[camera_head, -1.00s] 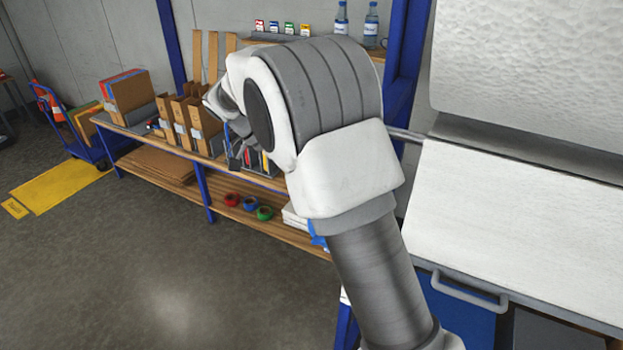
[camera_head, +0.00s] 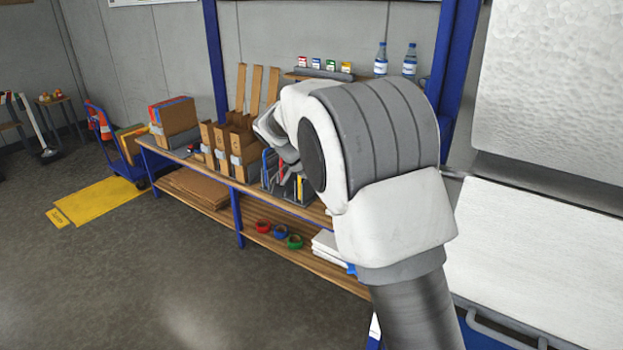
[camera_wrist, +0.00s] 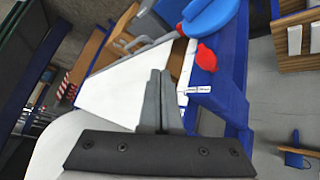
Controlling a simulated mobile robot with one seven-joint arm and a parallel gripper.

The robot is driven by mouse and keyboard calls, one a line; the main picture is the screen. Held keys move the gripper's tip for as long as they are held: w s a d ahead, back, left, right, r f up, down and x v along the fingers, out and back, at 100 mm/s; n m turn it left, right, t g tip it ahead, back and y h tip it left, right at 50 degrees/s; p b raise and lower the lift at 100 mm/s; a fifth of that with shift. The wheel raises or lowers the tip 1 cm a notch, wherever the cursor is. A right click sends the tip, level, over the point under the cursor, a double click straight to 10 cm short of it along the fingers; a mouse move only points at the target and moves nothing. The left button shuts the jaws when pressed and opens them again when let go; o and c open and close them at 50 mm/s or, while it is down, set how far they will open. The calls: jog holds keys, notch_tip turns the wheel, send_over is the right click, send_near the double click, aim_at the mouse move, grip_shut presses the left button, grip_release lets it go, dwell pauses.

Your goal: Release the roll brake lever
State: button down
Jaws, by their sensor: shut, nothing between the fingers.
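In the wrist view, a small red part (camera_wrist: 206,58) sits on a blue frame (camera_wrist: 226,90), just below a blue rounded piece (camera_wrist: 210,18). The red part may be the roll brake lever, but I cannot tell its position. My gripper (camera_wrist: 160,73) is shut and empty, its grey fingers together over the white sheet surface (camera_wrist: 112,92) in the picture. The red part lies to the right of the fingertips, apart from them in the picture. In the head view my arm hides most of the gripper, and no lever shows.
A workbench (camera_head: 190,158) with cardboard boxes and a lower shelf of coloured tape rolls stands along the wall. Blue posts (camera_head: 214,60) rise behind it. A white-topped machine (camera_head: 540,250) is at right. The grey floor at left is open, with a yellow mat (camera_head: 98,200).

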jog(key=v, duration=1)
jog(key=shift+a+f, duration=0.2)
jog(key=shift+a, duration=0.15)
jog(key=s+d+r+n+t+y, duration=0.1)
jog(key=s+d+r+n+y, duration=0.1)
jog(key=s+d+n+y, duration=0.25)
jog(key=s+d+r+n+t+y, duration=0.1)
jog(key=s+d+r+n+t, duration=0.1)
jog(key=s+d+n, duration=0.45)
jog(key=s+f+n+t+y, duration=0.1)
jog(key=s+f+n+t, duration=0.1)
jog(key=s, duration=0.6)
jog(key=s+f+n+t+y, duration=0.1)
jog(key=s+f+n+t, duration=0.1)
jog(key=s, duration=0.6)
notch_tip(320, 180, down, 3)
jog(key=shift+r+n+y, duration=0.15)
jog(key=shift+n+y, duration=0.2)
jog(key=shift+n, duration=0.35)
